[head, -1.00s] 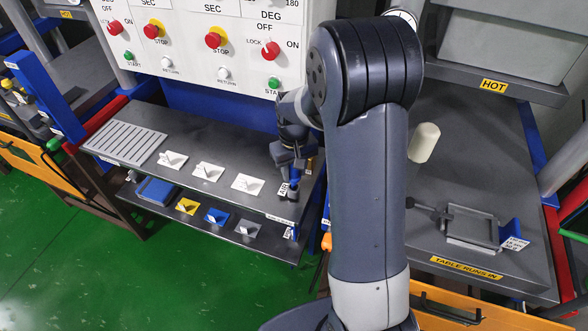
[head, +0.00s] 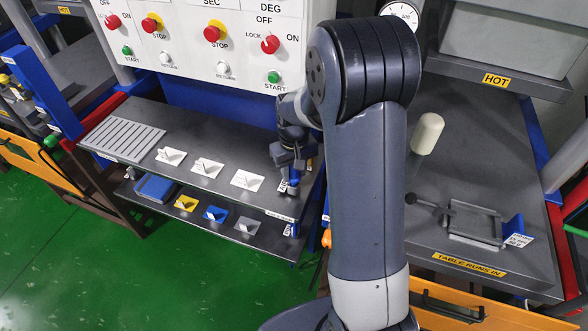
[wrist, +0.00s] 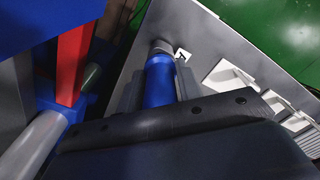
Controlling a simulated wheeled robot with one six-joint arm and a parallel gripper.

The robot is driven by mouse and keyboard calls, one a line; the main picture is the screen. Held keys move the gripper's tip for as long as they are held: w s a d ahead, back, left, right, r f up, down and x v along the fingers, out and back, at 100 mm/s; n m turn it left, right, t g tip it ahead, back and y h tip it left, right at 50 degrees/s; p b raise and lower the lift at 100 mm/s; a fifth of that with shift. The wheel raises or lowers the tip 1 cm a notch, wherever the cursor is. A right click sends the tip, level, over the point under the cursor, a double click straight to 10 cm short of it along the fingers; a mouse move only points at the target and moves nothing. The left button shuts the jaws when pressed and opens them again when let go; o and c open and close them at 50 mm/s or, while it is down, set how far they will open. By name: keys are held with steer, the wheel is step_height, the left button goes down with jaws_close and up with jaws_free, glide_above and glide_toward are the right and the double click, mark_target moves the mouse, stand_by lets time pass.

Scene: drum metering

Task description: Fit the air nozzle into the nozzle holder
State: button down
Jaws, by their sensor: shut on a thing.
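The air nozzle, a blue cylinder (wrist: 158,82), is between my gripper's jaws (wrist: 155,95) in the wrist view. In the head view its blue part (head: 293,187) shows just under my gripper (head: 292,168), at the right end of the upper grey shelf. My gripper is shut on it. A grey round end (wrist: 162,47) shows at the nozzle's far end, by a small marked white label. I cannot tell whether this is the nozzle's tip or the nozzle holder. The holder is otherwise hidden, and whether the nozzle is seated cannot be seen.
White cards with small upright parts (head: 246,180) stand left of my gripper on the upper shelf (head: 190,140). Yellow, blue and grey ones stand on the shelf below. The control panel (head: 225,40) rises behind. A red post (wrist: 71,60) and blue frame are close in the wrist view.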

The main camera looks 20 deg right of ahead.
steer(key=shift+f+b, duration=0.7)
steer(key=shift+f, duration=0.35)
steer(key=c, duration=0.9)
jaws_free()
step_height(320, 180, up, 11)
steer(key=shift+f, duration=0.1)
